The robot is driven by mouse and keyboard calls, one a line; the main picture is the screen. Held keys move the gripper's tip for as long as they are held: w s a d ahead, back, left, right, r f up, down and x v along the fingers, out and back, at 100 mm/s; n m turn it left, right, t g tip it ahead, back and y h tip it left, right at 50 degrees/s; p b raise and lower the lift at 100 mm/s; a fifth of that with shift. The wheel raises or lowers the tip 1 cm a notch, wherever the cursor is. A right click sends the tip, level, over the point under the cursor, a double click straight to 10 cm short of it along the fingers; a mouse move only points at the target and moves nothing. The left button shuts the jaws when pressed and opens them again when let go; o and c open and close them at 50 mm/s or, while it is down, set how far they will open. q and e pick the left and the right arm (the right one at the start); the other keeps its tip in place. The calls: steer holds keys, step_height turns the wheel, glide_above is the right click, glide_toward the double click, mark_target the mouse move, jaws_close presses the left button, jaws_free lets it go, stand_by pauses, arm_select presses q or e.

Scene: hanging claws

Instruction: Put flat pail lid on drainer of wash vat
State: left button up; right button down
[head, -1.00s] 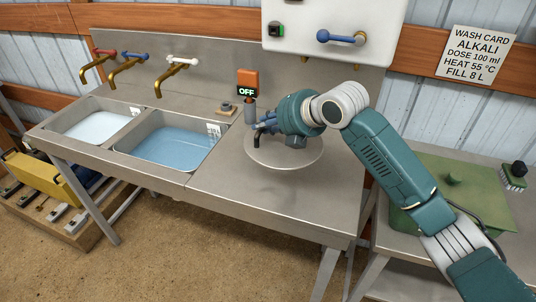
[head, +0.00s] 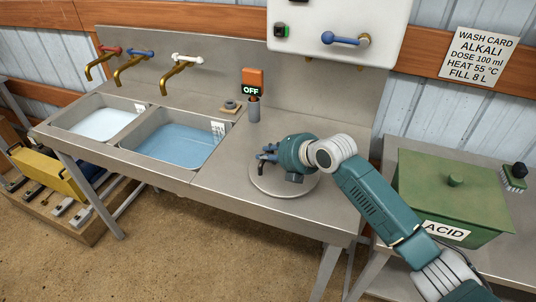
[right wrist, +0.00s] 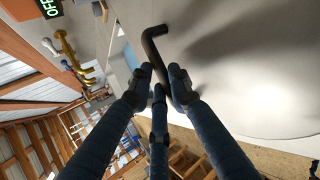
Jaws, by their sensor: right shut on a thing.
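The flat pail lid (head: 277,190) is a round pale grey disc with a dark bent handle (right wrist: 156,85). My right gripper (head: 266,160) is shut on this handle; in the right wrist view its fingers (right wrist: 158,92) close around the bar. The lid is level over the right part of the drainer (head: 222,188), the flat steel top beside the basins. I cannot tell whether it touches the steel or hovers just above. The wash vat has a blue-water basin (head: 175,143) and a paler one (head: 100,123). My left gripper is out of view.
A green ACID box (head: 455,190) and a brush (head: 514,177) are on the right-hand table. Brass taps (head: 180,75) rise behind the basins.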

steer(key=c, duration=1.6)
jaws_free()
steer(key=shift+d, duration=0.1)
steer(key=shift+s+d+r, duration=0.15)
steer(key=shift+s+d, duration=0.05)
steer(key=b+v, duration=0.1)
steer(key=v, duration=1)
steer(key=shift+s+r+b, duration=0.15)
steer(key=shift+b, duration=0.15)
